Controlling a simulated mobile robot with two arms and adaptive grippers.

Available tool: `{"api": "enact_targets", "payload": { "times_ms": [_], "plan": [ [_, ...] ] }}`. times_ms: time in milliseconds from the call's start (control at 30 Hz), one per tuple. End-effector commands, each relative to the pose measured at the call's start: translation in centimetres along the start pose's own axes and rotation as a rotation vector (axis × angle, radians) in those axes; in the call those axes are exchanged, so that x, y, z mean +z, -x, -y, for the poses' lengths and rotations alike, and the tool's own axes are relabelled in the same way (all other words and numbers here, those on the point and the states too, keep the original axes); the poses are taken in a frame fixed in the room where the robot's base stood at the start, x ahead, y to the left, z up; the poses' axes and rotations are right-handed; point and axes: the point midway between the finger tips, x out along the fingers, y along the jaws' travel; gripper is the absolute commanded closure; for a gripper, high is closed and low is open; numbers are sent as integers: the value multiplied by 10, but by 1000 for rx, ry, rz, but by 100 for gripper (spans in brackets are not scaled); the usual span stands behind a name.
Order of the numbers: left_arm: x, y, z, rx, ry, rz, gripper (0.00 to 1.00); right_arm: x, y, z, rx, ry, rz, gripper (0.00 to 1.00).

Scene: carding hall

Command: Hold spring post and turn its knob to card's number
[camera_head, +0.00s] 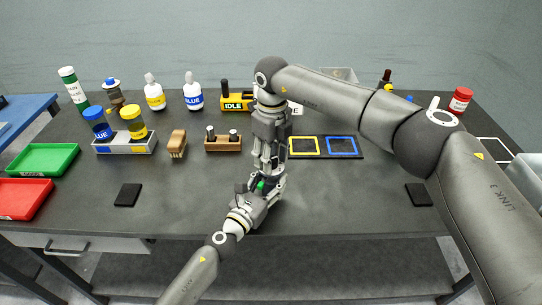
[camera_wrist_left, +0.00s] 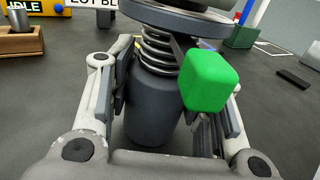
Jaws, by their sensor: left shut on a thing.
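The spring post (camera_wrist_left: 152,108) is a dark grey cylinder with a metal coil above it, standing upright in the left wrist view. A dark round disc (camera_wrist_left: 185,18) tops the coil, and a bright green block (camera_wrist_left: 209,80) sticks out at its side. My left gripper (camera_wrist_left: 165,95) is shut around the post body below the coil; in the head view it reaches in from the front (camera_head: 260,190). My right gripper (camera_head: 270,178) points down directly above the post. Its fingertips and the knob are hidden. No card number is readable.
A wooden block holder (camera_head: 223,144), a brush (camera_head: 177,144) and a grey rack (camera_head: 125,147) are to the left. Yellow and blue framed pads (camera_head: 342,147) lie right. The front right table is mostly clear.

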Motion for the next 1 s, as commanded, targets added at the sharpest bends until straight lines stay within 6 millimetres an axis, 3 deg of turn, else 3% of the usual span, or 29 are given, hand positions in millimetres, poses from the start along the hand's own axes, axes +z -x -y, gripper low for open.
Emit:
{"api": "enact_targets", "payload": {
  "times_ms": [433, 800, 1000],
  "plan": [
    [0, 0, -1, 2, 0, -1, 97, 0, 7, 0, 1, 1, -2, 48],
    [0, 0, -2, 4, 0, -1, 97, 0, 80, 0, -2, 1, 1, 48],
    [0, 0, -2, 4, 0, -1, 97, 0, 109, 0, 0, 0, -1, 48]
  ]
}}
